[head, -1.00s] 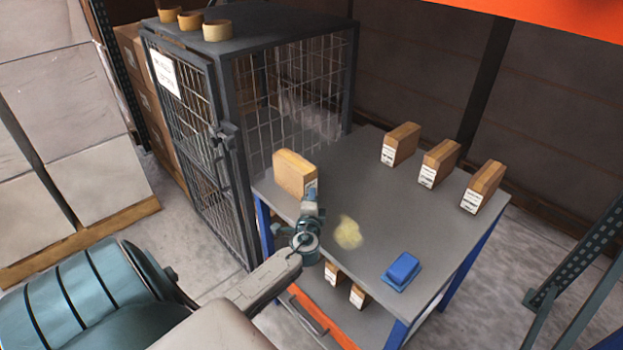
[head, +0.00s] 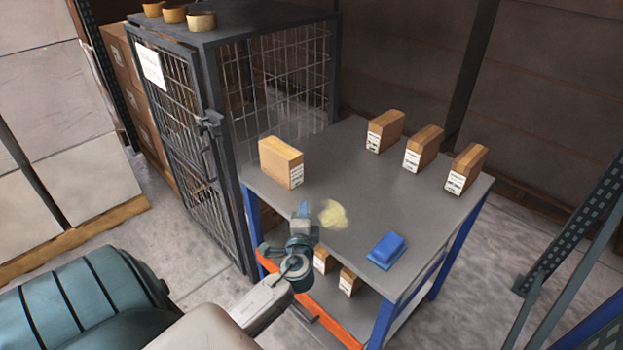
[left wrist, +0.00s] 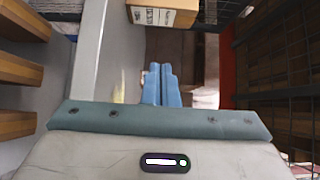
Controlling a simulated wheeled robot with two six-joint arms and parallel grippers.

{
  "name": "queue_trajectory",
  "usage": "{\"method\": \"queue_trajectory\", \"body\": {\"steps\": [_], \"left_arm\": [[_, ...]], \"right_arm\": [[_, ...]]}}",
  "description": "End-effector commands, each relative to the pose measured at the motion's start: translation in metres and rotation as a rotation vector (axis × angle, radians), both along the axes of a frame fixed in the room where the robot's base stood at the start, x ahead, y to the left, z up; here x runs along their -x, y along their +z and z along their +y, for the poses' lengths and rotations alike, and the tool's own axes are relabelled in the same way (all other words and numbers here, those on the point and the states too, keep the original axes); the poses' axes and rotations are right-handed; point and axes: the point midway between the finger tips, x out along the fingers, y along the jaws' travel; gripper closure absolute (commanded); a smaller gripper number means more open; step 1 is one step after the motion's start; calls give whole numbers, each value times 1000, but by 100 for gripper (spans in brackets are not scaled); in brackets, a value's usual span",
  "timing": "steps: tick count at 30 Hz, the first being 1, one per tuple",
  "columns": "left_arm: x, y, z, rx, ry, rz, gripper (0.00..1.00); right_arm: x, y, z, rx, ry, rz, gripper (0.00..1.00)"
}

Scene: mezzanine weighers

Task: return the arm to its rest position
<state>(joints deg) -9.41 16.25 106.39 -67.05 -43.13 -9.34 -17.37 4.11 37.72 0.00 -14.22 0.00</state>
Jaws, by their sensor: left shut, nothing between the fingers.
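My left gripper (head: 303,210) is over the near left edge of the grey table (head: 350,160) in the head view. Its blue fingers (left wrist: 161,86) are together and empty in the left wrist view. A labelled brown box (head: 280,163) stands upright on the table just beyond the gripper, apart from it. The same box (left wrist: 163,14) shows at the top of the left wrist view. My right gripper is not in view.
A pale yellow spill (head: 333,214) and a blue block-like object (head: 386,250) lie on the table. Several labelled boxes (head: 424,147) stand along its far side. A mesh cage (head: 270,90) stands at the left. Small boxes (head: 347,281) sit on the lower shelf.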

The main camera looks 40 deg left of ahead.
Motion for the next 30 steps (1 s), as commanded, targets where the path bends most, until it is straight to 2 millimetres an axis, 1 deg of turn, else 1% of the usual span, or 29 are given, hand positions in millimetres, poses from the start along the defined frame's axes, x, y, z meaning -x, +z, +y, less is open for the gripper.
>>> {"method": "queue_trajectory", "body": {"steps": [3,9,11,13,14,17,18,20,21,24,30], "left_arm": [[3,0,-2,0,0,0,100],[4,0,-2,6,2,-1,100],[8,-2,-3,34,11,-2,100],[21,-8,-6,113,37,-2,100],[29,-11,-8,163,54,-2,100],[65,-29,-20,388,130,16,100],[83,-38,-28,497,166,33,100],[109,-50,-43,651,218,69,100],[125,-57,-53,741,247,94,100],[156,-67,-78,915,300,159,100],[203,-74,-120,1147,366,281,100]], "right_arm": [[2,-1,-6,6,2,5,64],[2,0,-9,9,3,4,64],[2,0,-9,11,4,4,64],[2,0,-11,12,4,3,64],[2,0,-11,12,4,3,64],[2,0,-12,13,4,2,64],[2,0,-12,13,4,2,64],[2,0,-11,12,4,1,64],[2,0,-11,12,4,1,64],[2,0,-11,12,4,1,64],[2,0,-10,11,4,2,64]]}}
